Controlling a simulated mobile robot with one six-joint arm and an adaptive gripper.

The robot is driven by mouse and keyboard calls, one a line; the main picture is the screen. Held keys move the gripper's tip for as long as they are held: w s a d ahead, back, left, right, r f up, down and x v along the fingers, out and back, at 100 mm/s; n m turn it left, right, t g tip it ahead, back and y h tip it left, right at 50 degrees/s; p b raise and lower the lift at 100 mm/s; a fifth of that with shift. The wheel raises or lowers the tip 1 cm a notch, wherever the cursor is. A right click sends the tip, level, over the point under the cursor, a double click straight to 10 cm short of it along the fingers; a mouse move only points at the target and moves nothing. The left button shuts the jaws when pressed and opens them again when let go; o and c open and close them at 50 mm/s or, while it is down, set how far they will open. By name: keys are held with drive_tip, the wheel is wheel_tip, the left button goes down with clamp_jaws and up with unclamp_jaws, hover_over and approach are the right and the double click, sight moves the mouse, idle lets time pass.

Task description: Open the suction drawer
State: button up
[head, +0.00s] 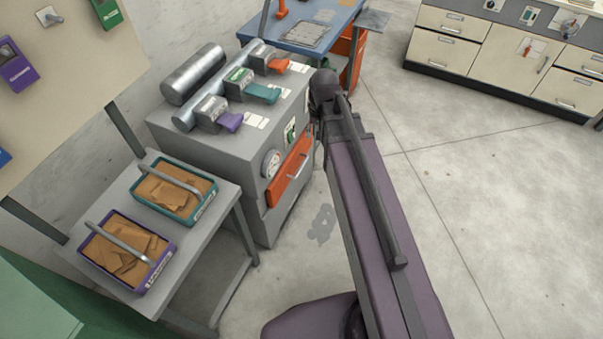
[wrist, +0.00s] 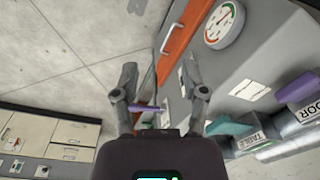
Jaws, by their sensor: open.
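The orange drawer (head: 288,178) is in the front of the grey machine, below and right of a round gauge. It looks closed, with a pale bar handle (head: 299,167) on its front. I cannot read a label that names it as the suction drawer. In the wrist view the orange drawer front (wrist: 186,32) shows at the top, beyond my gripper. My gripper (wrist: 161,72) is open and empty, its two fingers apart and not touching the drawer. In the head view my arm hides the gripper.
The grey machine (head: 215,151) carries purple, teal and orange levers on top. The gauge (wrist: 224,25) is beside the drawer. A side table (head: 222,206) with two bins of brown pieces stands at left. A blue-topped bench (head: 345,15) stands behind. The floor (head: 440,210) at right is clear.

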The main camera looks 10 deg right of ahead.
sight(302, 166)
drive_tip(key=w+f+m+b, duration=0.1)
drive_tip(key=w+f+b, duration=0.5)
drive_tip(key=f+b, duration=0.3)
drive_tip(key=w+d+f+m+b, duration=0.1)
drive_tip(key=w+f+m+b, duration=0.1)
drive_tip(key=w+f+b, duration=0.5)
drive_tip(key=w+d+f+m+y+b, duration=0.1)
drive_tip(key=w+f+b, duration=0.5)
drive_tip(key=f+b, duration=0.7)
drive_tip(key=shift+w+f+m+t, duration=0.4)
drive_tip(key=shift+f+m, duration=0.2)
drive_tip(key=shift+f, duration=0.15)
drive_tip(key=shift+f+b, duration=0.15)
drive_tip(key=shift+b, duration=0.2)
drive_tip(key=f+b, duration=0.4)
drive_tip(key=w+a+f+b, duration=0.1)
drive_tip(key=f+b, duration=0.3)
drive_tip(key=a+f+b, duration=0.1)
drive_tip(key=f+b, duration=0.4)
drive_tip(key=shift+w+f, duration=0.1)
drive_tip(key=shift+w, duration=0.1)
